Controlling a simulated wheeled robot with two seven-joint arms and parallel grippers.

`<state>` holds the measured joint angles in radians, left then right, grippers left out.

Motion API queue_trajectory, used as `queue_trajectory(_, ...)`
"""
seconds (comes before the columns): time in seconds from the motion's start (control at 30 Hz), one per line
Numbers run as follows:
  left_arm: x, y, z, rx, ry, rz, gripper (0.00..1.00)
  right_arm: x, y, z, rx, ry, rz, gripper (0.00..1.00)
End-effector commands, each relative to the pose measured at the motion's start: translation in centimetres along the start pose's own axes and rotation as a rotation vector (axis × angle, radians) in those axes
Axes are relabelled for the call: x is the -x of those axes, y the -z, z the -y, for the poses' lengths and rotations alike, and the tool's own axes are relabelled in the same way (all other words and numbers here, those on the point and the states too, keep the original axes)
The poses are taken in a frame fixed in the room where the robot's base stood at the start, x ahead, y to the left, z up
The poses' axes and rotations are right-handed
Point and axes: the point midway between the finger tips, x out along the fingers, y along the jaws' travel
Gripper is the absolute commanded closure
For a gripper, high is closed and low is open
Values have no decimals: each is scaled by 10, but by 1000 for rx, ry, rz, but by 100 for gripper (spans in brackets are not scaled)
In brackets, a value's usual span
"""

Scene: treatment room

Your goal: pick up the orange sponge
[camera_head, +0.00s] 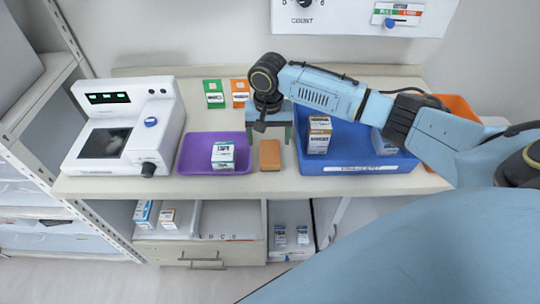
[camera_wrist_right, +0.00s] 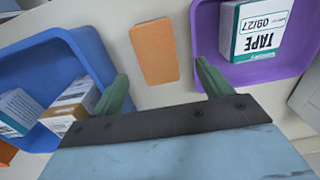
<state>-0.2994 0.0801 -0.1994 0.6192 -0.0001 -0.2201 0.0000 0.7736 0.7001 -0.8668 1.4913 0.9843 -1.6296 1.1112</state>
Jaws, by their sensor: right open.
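The orange sponge (camera_head: 270,155) lies flat on the counter, between the purple tray and the blue bin. It also shows in the right wrist view (camera_wrist_right: 155,51), past the fingertips and roughly between them. My right gripper (camera_head: 269,139) is open and empty, with its green fingers spread just behind the sponge in the head view. Its fingers also show in the right wrist view (camera_wrist_right: 160,80), one toward the bin and one toward the tray. I see no contact with the sponge. My left gripper is not in view.
The purple tray (camera_head: 187,153) with a tape box (camera_head: 223,155) stands close left of the sponge. The blue bin (camera_head: 385,161) with boxes stands close right. A white device (camera_head: 170,125) is farther left. The counter's front edge is near.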

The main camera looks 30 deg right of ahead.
Motion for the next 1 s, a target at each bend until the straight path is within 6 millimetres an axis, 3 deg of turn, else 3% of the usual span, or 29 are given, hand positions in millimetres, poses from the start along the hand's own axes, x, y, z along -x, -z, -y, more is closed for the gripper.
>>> queue_trajectory(0.17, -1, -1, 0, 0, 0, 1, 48, -12, 0, -1, 0, -1, -1, 22)
queue_trajectory(0.5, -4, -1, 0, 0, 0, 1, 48, -57, -4, -4, 1, 0, -1, 22)
queue_trajectory(0.77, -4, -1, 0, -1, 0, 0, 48, -60, -4, -4, 2, 0, -2, 22)
queue_trajectory(1.0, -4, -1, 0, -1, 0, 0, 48, -60, -4, -3, 2, 0, -2, 49)
